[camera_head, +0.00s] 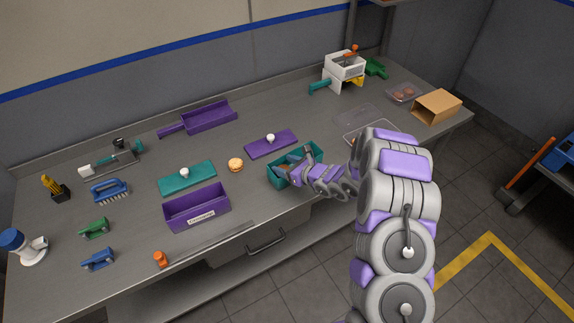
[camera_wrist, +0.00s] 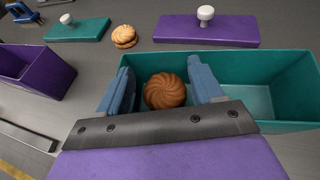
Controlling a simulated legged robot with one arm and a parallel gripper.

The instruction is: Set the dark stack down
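The dark stack (camera_wrist: 165,91) shows in the wrist view as a round brown swirled biscuit seen from above; anything under it is hidden. It is at the left part of the teal bin (camera_wrist: 265,63), inside its walls in this view. My gripper (camera_wrist: 160,76) has one blue finger on each side of the stack, with narrow gaps showing. It looks open around the stack. I cannot tell whether the stack rests on the floor. In the head view my gripper (camera_head: 299,163) is over the teal bin (camera_head: 279,183) and hides most of its inside.
A lighter biscuit stack (camera_head: 236,165) stands on the table left of the teal bin. A purple lid (camera_head: 285,146) lies behind the bin. A teal lid (camera_head: 187,180) and a labelled purple bin (camera_head: 197,210) are to the left. A cardboard box (camera_head: 437,105) stands far right.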

